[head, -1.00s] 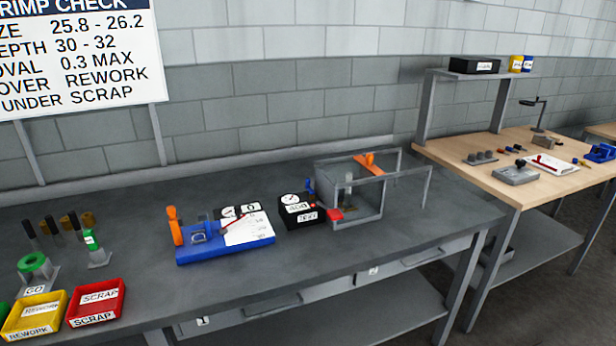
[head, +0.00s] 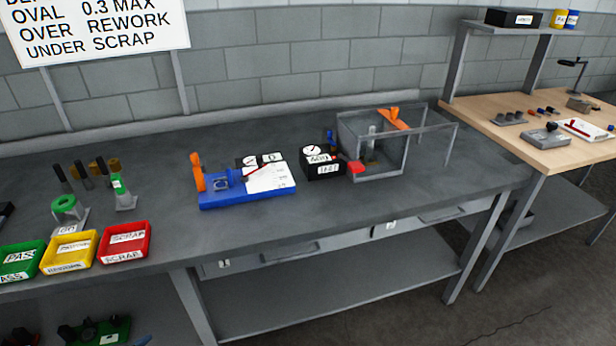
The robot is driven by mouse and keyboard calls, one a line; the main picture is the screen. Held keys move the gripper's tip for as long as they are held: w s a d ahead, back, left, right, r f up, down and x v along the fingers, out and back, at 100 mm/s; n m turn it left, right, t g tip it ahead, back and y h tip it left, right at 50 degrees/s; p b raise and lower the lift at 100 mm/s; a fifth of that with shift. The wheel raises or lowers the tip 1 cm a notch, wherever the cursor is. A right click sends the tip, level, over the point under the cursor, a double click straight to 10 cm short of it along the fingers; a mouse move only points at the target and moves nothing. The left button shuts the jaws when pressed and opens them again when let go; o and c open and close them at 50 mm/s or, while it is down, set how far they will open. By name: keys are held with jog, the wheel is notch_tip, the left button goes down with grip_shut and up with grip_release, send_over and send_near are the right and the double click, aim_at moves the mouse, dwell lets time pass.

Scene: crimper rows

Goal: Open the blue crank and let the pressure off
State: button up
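A small upright blue handle (head: 330,139) stands at the back right of a black box (head: 322,163) with a round gauge dial (head: 312,150) and number labels. It is the likeliest blue crank, but it is too small to tell its turn position. The dial's needle cannot be read. A red part (head: 355,167) sits at the box's right, by a grey frame guard (head: 375,172) with an orange lever (head: 393,118) at its top. My gripper is not in view.
A blue fixture (head: 247,199) with an orange handle (head: 197,172) lies left of the black box. Green (head: 20,274), yellow (head: 44,269) and red (head: 148,243) bins line the front left. The grey bench (head: 340,214) is clear in front of the box. A wooden bench stands right.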

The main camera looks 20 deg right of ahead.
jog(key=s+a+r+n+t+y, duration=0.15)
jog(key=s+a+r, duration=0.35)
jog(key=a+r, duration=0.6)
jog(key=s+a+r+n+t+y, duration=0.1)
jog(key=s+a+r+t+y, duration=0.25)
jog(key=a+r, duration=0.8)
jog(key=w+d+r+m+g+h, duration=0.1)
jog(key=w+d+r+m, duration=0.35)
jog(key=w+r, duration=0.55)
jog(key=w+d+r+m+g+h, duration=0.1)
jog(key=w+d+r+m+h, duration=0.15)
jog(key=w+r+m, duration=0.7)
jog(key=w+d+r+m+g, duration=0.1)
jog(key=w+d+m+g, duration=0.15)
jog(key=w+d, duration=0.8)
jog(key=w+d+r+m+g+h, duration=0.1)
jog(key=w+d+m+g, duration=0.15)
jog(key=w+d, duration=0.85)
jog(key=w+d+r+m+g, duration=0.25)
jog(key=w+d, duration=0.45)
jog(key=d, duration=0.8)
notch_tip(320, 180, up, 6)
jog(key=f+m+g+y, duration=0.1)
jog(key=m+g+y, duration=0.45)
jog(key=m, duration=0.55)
send_over(330, 131)
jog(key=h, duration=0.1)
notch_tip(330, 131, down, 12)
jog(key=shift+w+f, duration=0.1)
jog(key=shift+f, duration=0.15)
